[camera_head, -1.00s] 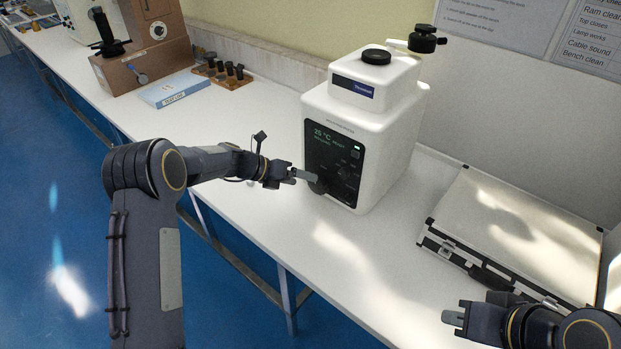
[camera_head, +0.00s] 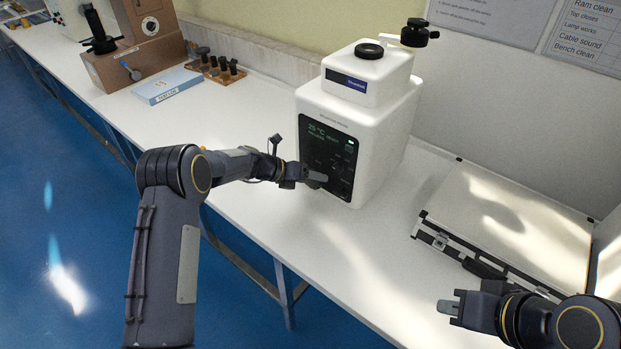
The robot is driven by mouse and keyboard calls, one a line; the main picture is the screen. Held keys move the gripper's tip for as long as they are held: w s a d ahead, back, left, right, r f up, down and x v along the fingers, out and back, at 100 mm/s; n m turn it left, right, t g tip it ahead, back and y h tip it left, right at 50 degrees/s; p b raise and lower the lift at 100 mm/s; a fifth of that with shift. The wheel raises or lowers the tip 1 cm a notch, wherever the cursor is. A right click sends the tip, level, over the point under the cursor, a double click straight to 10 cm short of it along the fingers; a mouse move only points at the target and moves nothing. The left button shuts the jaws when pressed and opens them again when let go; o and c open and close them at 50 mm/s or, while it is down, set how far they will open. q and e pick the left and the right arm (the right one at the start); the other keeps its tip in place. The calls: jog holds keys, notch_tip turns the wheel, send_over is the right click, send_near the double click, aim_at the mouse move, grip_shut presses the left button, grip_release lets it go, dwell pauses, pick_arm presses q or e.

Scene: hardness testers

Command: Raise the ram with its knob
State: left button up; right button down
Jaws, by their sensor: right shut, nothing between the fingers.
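A white tester (camera_head: 375,135) stands on the bench with a dark front panel (camera_head: 328,150) showing "25 °C". My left gripper (camera_head: 318,177) is at the panel's lower left, its fingertips over the place of a dark round knob, which they mostly hide. I cannot tell whether the fingers touch or grip it. A black round cap (camera_head: 369,51) sits on top of the tester, and a black knob-like part (camera_head: 418,33) stands out at its upper right. I cannot make out the ram. My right gripper (camera_head: 448,307) is shut and empty at the lower right, away from the tester.
A silver case (camera_head: 510,220) lies on the bench to the right. A blue-and-white box (camera_head: 168,85) and a wooden rack (camera_head: 218,70) with dark pegs lie at the left. The white bench before the tester is clear.

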pick_arm(q)
jog(key=shift+c, duration=1.3)
jog(key=shift+d+m+t+y+p, duration=0.1)
jog(key=shift+m+t+y+p, duration=0.2)
jog(key=shift+m+t+y, duration=0.6)
jog(key=shift+s+m+t+y, duration=0.1)
jog(key=shift+m+t+y, duration=0.4)
jog(key=shift+y, duration=0.9)
jog(key=o, duration=1)
